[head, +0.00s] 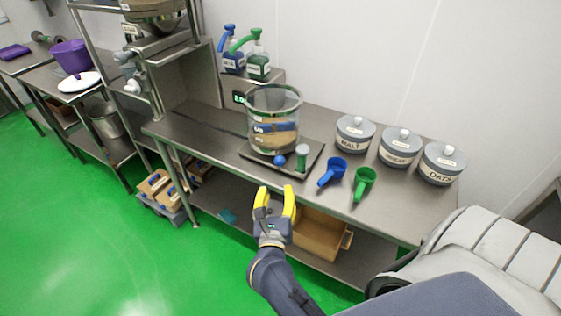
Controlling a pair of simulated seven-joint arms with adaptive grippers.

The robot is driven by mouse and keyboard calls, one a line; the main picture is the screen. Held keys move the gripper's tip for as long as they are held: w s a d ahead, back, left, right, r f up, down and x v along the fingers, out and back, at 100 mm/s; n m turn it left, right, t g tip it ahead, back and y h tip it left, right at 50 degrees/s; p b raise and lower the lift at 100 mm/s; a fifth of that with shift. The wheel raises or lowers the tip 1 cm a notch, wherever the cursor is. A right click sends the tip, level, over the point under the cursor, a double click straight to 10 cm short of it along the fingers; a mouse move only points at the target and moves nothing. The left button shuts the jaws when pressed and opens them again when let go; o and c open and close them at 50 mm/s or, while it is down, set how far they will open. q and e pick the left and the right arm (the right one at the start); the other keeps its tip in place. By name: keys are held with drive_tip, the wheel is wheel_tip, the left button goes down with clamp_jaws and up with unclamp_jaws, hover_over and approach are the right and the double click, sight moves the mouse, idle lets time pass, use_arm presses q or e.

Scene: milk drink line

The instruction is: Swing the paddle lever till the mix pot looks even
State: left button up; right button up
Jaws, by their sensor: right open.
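The mix pot (261,103) is a clear vessel on a dark base plate (313,158) on the steel table. Tan and brownish contents show inside, with a blue band across the middle; I cannot tell how even they are. At the base stand a blue ball knob (280,161) and a green-topped upright handle (302,158); I cannot tell which is the paddle lever. My right gripper (275,192), with yellow fingers, is open and empty in front of the table edge, below the pot and apart from it. My left gripper is not in view.
A blue scoop (332,171) and a green scoop (364,183) lie right of the base. Lidded jars (355,134) line the back right. Blue and green pump bottles (257,66) stand behind the pot. The table left of the pot is clear.

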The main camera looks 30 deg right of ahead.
sight(279, 165)
drive_tip(key=x, duration=1.3)
drive_tip(key=shift+d, duration=0.1)
clamp_jaws()
